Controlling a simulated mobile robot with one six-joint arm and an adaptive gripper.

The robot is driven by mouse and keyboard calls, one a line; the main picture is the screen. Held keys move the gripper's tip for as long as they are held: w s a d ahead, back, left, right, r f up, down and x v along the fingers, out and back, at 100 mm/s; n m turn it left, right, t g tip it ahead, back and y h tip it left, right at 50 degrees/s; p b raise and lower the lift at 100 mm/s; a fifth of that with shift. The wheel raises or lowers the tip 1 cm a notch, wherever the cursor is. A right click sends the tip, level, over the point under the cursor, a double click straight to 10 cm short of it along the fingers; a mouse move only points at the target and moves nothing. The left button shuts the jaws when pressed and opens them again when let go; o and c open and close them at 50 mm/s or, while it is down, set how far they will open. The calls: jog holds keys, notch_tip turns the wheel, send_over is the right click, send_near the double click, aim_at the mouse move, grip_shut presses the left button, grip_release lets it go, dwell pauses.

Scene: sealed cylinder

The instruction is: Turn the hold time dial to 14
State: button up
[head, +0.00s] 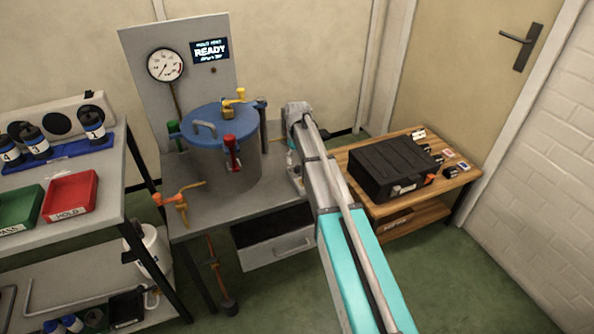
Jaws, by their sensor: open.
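I cannot make out a hold time dial in the head view; my arm covers part of the bench's right side. A display (210,50) on the grey back panel (140,38) reads READY, with small text above and below that is hard to read. A round white gauge (165,65) with a needle is beside it on the left. Below stands a grey cylinder vessel (232,178) with a blue lid (205,118) and coloured clamps. My arm reaches up from the bottom to the vessel's right side and bends down there. My gripper's fingers do not show.
An open drawer (278,252) sticks out below the bench (225,220). An orange valve (180,200) is at its front left. A shelf with green (20,208) and red (70,196) trays stands left. A black case (392,168) lies on a wooden table at right.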

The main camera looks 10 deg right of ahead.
aim_at(297, 167)
jog(key=shift+f+b, duration=1.65)
jog(key=shift+f, duration=0.3)
grip_shut()
